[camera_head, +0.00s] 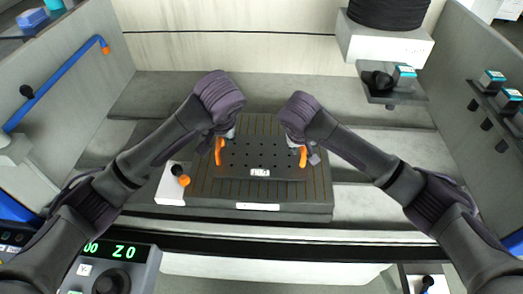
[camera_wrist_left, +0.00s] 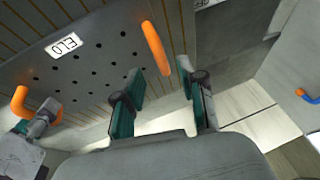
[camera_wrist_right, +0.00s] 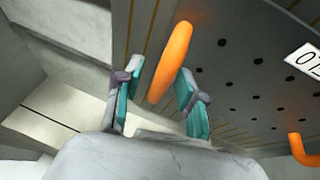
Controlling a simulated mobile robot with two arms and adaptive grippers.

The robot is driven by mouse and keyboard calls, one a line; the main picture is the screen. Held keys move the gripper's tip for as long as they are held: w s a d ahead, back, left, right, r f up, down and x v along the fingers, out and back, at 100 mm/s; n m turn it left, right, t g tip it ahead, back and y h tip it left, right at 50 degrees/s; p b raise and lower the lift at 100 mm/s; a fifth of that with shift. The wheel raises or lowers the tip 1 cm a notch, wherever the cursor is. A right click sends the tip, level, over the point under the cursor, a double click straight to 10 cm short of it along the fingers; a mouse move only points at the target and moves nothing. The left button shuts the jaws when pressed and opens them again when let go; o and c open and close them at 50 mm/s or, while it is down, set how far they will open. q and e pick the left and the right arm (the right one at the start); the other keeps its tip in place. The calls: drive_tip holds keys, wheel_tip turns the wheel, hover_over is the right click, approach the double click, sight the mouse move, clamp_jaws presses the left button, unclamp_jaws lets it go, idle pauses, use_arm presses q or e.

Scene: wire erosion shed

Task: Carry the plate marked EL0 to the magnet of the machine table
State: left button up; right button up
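The plate marked EL0 (camera_head: 265,157) is dark, drilled with holes, and has an orange handle at each side. It lies flat on a slotted dark block (camera_head: 222,192) with an unreadable white label; I cannot tell whether this is the magnet. Its tag (camera_wrist_left: 62,45) reads EL0 upside down in the left wrist view. My left gripper (camera_head: 224,138) is open at the left handle (camera_wrist_left: 155,47), which extends toward the gap between its fingers. My right gripper (camera_head: 299,144) is open around the end of the right handle (camera_wrist_right: 170,62). Both grippers look empty.
A small white block with a black knob and an orange end (camera_head: 180,175) stands left of the slotted block. A dark shelf (camera_head: 392,92) and a white housing (camera_head: 385,42) overhang at the back right. A control panel (camera_head: 112,270) is at front left. Grey ledges surround the block.

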drive_tip(key=shift+r, duration=0.2)
use_arm(q)
drive_tip(key=v, duration=0.4)
drive_tip(key=shift+s+r, duration=0.15)
drive_tip(key=shift+r, duration=0.2)
use_arm(e)
drive_tip(key=v, duration=1.1)
drive_tip(key=shift+s+r, duration=0.2)
drive_tip(key=shift+a, duration=0.15)
